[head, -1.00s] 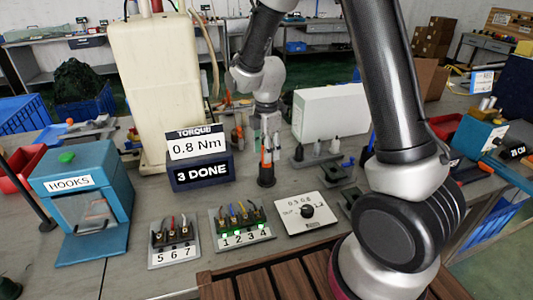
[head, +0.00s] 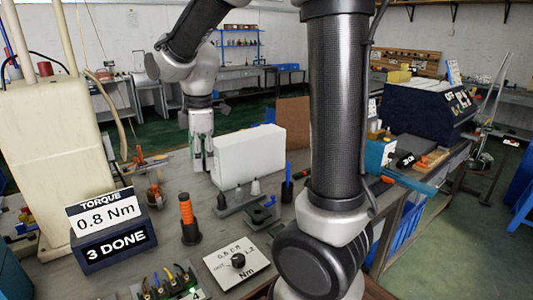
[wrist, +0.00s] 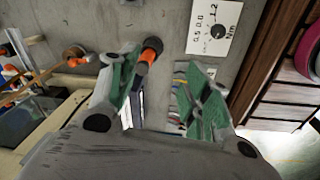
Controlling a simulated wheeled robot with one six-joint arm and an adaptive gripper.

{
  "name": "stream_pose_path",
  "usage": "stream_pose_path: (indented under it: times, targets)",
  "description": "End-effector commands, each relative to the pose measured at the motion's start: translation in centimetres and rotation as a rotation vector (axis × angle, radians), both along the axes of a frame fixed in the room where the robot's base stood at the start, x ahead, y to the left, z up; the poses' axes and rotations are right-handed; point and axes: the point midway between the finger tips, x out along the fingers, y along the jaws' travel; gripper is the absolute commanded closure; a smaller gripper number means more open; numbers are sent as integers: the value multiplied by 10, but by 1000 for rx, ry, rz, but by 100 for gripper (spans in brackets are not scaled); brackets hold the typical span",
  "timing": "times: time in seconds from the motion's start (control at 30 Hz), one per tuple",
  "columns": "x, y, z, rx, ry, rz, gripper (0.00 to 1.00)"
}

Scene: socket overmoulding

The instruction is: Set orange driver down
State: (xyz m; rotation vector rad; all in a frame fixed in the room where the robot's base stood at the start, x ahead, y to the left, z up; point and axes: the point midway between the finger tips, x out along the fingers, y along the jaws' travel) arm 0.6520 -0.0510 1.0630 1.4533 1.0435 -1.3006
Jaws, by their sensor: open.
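The orange driver (head: 186,210) stands upright in a dark round holder (head: 191,235) on the bench, right of the torque display. It also shows in the wrist view (wrist: 147,60), beside the left finger, with its far end at the dark holder. My gripper (head: 203,165) is up and behind the driver, clear of it in the head view. In the wrist view my gripper (wrist: 164,66) has its green-padded fingers spread apart with nothing held between them.
The torque display (head: 108,228) reads 0.8 Nm and 3 DONE. A dial plate (head: 228,255) lies in front of the driver. A white box (head: 248,156) stands behind a grey stand (head: 240,203) with dark pieces. Numbered wire sockets (head: 170,285) sit at the front edge.

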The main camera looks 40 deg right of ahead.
Motion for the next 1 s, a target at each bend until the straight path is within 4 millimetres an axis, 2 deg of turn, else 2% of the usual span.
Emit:
stream_pose_path:
  times: [0.03, 0.1, 0.2, 0.3, 0.4, 0.5, 0.6, 1.0]
  targets:
    - [-22, -18, 20, 23, -38, -146, 51]
    - [-54, -40, 38, 60, -79, -370, 51]
    - [-100, -65, 54, 120, -130, -675, 51]
    - [-140, -82, 60, 183, -172, -935, 51]
    - [-168, -91, 61, 236, -201, -1126, 51]
    - [-185, -96, 59, 271, -217, -1245, 51]
    - [-191, -98, 58, 288, -223, -1296, 51]
    - [-192, -98, 58, 289, -223, -1303, 51]
